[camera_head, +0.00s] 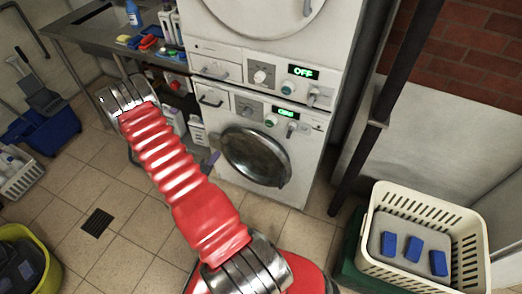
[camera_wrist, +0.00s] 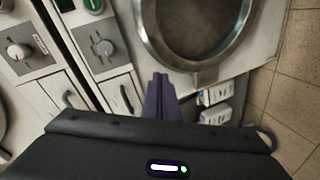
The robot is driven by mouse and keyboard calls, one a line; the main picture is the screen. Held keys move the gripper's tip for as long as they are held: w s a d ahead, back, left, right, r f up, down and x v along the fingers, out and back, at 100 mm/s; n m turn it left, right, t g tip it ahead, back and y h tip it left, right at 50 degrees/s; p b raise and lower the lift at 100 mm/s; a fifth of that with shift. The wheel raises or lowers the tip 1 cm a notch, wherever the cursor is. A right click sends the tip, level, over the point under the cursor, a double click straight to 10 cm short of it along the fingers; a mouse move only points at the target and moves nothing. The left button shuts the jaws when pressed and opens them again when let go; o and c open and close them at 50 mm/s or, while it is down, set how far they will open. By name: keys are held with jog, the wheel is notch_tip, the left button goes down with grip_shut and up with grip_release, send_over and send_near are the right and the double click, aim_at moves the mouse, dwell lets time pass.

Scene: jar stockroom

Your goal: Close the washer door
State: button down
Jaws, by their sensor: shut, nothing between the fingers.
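The lower machine of a white stack (camera_head: 302,160) has a round door (camera_head: 255,157) with a chrome ring and dark glass. The door also fills the upper right of the wrist view (camera_wrist: 200,25), with a small handle at its rim. It looks flat or nearly flat to the machine front; I cannot tell if it is fully closed. My gripper (camera_wrist: 160,97) has dark purple fingers, shut and empty, beside the door's rim. In the head view only a little of the gripper (camera_head: 211,160) shows past my red arm, left of the door.
The upper machine (camera_head: 260,20) has a display reading OFF. A beige basket (camera_head: 372,226) with blue blocks stands at the right. A dark post (camera_head: 375,110) rises right of the stack. A counter (camera_head: 92,28) with bottles is at the left. Tiled floor (camera_head: 130,225) is open in front.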

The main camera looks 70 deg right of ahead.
aim_at(266, 143)
jog(key=s+a+f+n+g+h, duration=0.1)
jog(key=s+f+n+g+h, duration=0.1)
jog(key=s, duration=1)
jog(key=shift+s+a+f+g+h, duration=0.15)
jog(key=shift+s+f+g+h, duration=0.25)
jog(key=shift+f+g, duration=0.3)
jog(key=shift+s+d, duration=0.45)
jog(key=shift+d, duration=1.85)
jog(key=shift+s+d, duration=0.4)
jog(key=shift+d, duration=1.9)
jog(key=shift+s+d, duration=0.45)
jog(key=shift+d, duration=1.85)
